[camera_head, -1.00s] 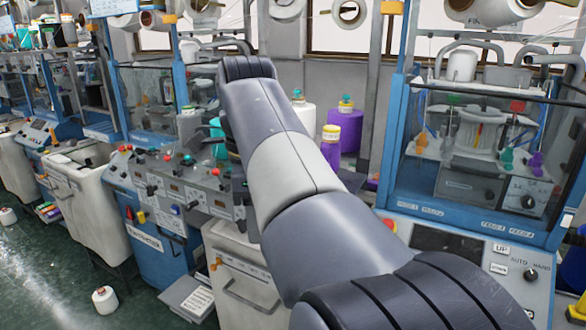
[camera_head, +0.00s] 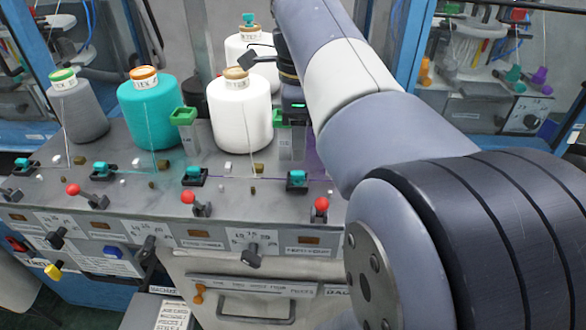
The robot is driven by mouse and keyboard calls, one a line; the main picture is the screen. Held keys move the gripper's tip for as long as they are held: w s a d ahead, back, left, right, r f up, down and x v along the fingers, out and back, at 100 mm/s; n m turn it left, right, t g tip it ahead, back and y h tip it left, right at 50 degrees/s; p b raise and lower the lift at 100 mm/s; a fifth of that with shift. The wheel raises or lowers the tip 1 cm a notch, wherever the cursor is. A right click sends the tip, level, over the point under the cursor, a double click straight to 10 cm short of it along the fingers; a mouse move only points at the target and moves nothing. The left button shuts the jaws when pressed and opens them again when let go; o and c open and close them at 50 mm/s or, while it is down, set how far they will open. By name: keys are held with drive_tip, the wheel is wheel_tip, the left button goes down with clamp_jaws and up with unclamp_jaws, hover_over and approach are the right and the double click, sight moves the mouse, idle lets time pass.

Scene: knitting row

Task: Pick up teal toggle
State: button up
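Several small teal toggles on black bases stand in a row along the grey machine top. One teal toggle (camera_head: 297,179) is below the end of my arm, another teal toggle (camera_head: 193,175) is left of it, and more teal toggles (camera_head: 102,168) (camera_head: 23,163) are further left. A teal toggle (camera_head: 513,74) also shows on the panel at the right. My gripper (camera_head: 293,100) hangs at the end of the arm, beside the white cone and above the nearest toggle, apart from it. Its fingers cannot be made out clearly.
A teal yarn cone (camera_head: 150,115), a white cone (camera_head: 240,120) and a grey cone (camera_head: 78,110) stand behind the toggles. Green-topped guides (camera_head: 183,116) rise between them. Red-knobbed levers (camera_head: 320,207) line the front edge. My arm covers the right side.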

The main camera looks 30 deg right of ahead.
sight(298, 172)
drive_tip(key=shift+a+f+p, duration=0.1)
drive_tip(key=shift+f+p, duration=0.3)
drive_tip(key=shift+f, duration=3)
clamp_jaws()
